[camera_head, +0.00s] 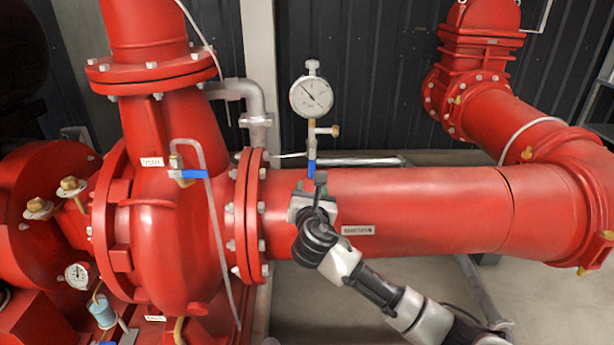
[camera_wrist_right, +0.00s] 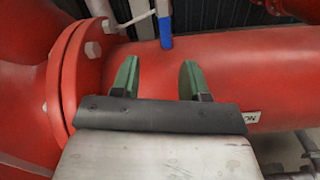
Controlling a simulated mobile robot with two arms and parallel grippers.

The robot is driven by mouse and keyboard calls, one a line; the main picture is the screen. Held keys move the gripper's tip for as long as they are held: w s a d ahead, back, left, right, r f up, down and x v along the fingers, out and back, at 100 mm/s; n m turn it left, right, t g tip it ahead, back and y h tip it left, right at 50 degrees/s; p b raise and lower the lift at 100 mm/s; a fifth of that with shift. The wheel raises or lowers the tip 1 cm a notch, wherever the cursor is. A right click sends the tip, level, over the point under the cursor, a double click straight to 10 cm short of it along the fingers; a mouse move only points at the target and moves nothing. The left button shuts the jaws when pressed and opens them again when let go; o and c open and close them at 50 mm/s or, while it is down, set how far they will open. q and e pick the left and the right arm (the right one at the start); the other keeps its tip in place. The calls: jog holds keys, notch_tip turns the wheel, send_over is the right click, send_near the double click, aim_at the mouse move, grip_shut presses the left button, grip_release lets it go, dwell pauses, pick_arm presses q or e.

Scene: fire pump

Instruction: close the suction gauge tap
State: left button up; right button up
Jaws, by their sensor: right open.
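The suction gauge tap has a blue lever (camera_head: 311,168) on the short upright pipe below a round white gauge (camera_head: 311,97). The lever points down, in line with that pipe. In the right wrist view the blue lever (camera_wrist_right: 166,32) is beyond the fingertips, between the lines of the two fingers. My right gripper (camera_head: 319,181) is just below the lever, in front of the red suction pipe. Its green-padded fingers (camera_wrist_right: 157,78) are apart and nothing is between them. It does not appear to touch the lever. My left gripper is not in view.
The large red suction pipe (camera_head: 430,207) runs right from a bolted flange (camera_head: 254,218) left of my gripper. Another blue lever (camera_head: 194,173) is on the vent line of the red pump casing (camera_head: 172,235). A brass side fitting (camera_head: 330,131) sticks out below the gauge.

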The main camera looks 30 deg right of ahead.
aim_at(309, 164)
jog(key=b+x, duration=0.1)
jog(key=x, duration=0.9)
jog(key=shift+w+d+r, duration=0.15)
jog(key=shift+w+d, duration=0.1)
jog(key=shift+w, duration=0.05)
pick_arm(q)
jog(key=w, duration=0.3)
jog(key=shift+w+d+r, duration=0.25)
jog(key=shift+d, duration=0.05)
pick_arm(e)
grip_shut()
